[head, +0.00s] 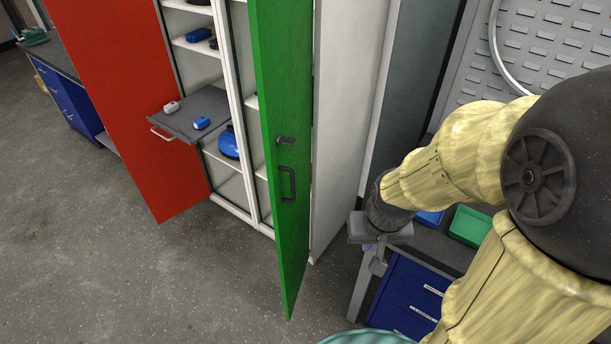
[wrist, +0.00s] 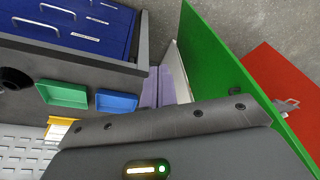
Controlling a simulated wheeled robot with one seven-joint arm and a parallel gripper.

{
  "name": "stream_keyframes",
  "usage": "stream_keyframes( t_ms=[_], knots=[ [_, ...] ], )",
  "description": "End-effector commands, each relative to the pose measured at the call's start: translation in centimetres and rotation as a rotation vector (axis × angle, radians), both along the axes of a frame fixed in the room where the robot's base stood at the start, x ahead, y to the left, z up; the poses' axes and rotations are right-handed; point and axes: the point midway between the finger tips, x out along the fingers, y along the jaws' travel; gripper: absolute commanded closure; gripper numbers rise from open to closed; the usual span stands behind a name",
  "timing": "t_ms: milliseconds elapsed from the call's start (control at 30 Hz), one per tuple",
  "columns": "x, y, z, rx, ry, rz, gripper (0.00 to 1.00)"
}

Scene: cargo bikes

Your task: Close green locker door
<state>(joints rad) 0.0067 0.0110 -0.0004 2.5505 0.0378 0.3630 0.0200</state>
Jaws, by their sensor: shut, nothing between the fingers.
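The green locker door (head: 285,100) stands open, swung out from the locker, with a dark handle (head: 287,184) and a small dark latch (head: 286,141) on the face toward me. In the wrist view the green door (wrist: 222,65) rises on the right, partly hidden by my gripper's housing. My gripper (head: 378,263) is shut and empty, pointing down to the right of the door and apart from it, near the workbench corner.
A red door (head: 120,90) stands open at left. A pulled-out grey shelf (head: 190,115) holds small items. The white locker side (head: 345,120) is behind the green door. A workbench with blue drawers (head: 408,300) and a green bin (head: 470,227) is at right. Floor left is clear.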

Motion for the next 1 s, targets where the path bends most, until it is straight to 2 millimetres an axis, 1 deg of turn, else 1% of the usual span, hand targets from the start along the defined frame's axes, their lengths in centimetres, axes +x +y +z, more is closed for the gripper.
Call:
stream_keyframes(
  t_ms=[67,167,267,300,367,400,467,600,700,833,900,1000],
  knots=[
    [0.3,0.0,0.4,0.043,0.027,-0.098,1.00],
    [0.8,0.3,0.9,0.130,0.082,-0.298,1.00],
    [1.8,0.9,1.6,0.249,0.153,-0.556,1.00],
    [2.3,1.2,1.9,0.301,0.182,-0.662,1.00],
    [3.3,1.7,2.4,0.381,0.230,-0.824,1.00],
    [4.0,2.0,2.8,0.436,0.262,-0.929,1.00],
    [5.2,2.4,3.4,0.519,0.311,-1.084,1.00],
    [8.7,3.0,5.1,0.726,0.429,-1.429,1.00],
    [11.3,3.0,6.2,0.863,0.505,-1.626,1.00],
    [13.5,2.7,7.1,0.980,0.568,-1.778,1.00],
    [14.0,2.7,7.2,1.009,0.584,-1.811,1.00],
    [14.2,2.7,7.2,1.019,0.589,-1.821,1.00]
  ],
)
